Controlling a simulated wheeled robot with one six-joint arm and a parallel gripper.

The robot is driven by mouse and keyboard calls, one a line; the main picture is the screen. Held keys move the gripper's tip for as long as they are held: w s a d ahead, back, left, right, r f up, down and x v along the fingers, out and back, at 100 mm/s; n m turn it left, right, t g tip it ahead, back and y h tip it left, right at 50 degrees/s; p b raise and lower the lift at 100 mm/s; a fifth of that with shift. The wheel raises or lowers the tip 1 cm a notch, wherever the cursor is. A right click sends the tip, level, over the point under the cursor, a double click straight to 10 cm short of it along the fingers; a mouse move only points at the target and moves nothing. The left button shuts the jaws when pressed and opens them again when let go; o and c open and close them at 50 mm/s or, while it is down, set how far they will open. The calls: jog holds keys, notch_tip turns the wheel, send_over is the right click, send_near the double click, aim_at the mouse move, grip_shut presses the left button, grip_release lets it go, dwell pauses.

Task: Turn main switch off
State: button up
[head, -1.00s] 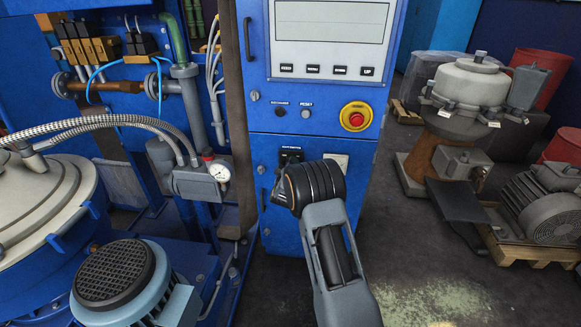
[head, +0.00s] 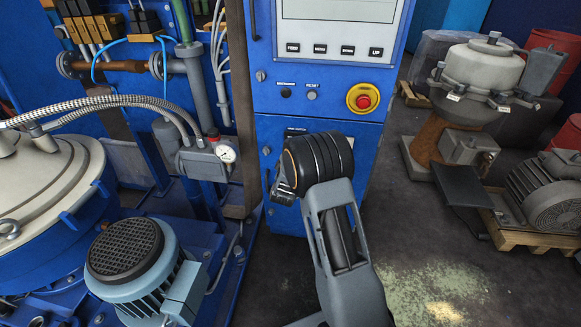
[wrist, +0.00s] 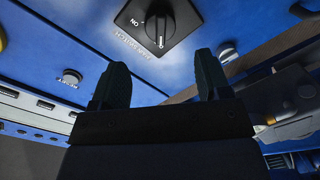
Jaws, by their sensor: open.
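The main switch (wrist: 147,25) is a black rotary knob on a black square plate, seen at the top of the wrist view with "ON" and a label beside it. I cannot tell for sure which setting the knob points to. My gripper (wrist: 162,72) is open and empty, its two dark fingers apart and pointing towards the blue panel, just short of the switch in the picture.
The blue control cabinet (head: 265,95) carries a red emergency stop (head: 363,98) on yellow and a reset button (head: 312,95). A pressure gauge (head: 227,153) and a motor (head: 130,260) stand to the left. A pallet with a grey motor (head: 545,190) is at the right; the floor between is clear.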

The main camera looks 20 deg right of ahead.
jog(key=shift+p+v, duration=0.3)
jog(key=shift+v, duration=2.7)
jog(key=s+a+f+m+g+y, duration=0.3)
jog(key=a+f+g+y, duration=0.25)
jog(key=f, duration=0.25)
jog(key=s+a+r+g+y+p, duration=0.3)
jog(key=s+r+p, duration=0.1)
jog(key=s+r, duration=0.15)
jog(key=s+r+m+g+p, duration=0.1)
jog(key=s+r+p, duration=0.4)
jog(key=r, duration=0.6)
jog(key=s+r+g+p, duration=0.1)
jog(key=s+r+p, duration=0.5)
jog(key=r, duration=0.5)
jog(key=s+d+r+m+g+p, duration=0.1)
jog(key=s+r+p, duration=0.5)
jog(key=r, duration=0.6)
jog(key=shift+s+m, duration=0.3)
jog(key=shift+s, duration=0.95)
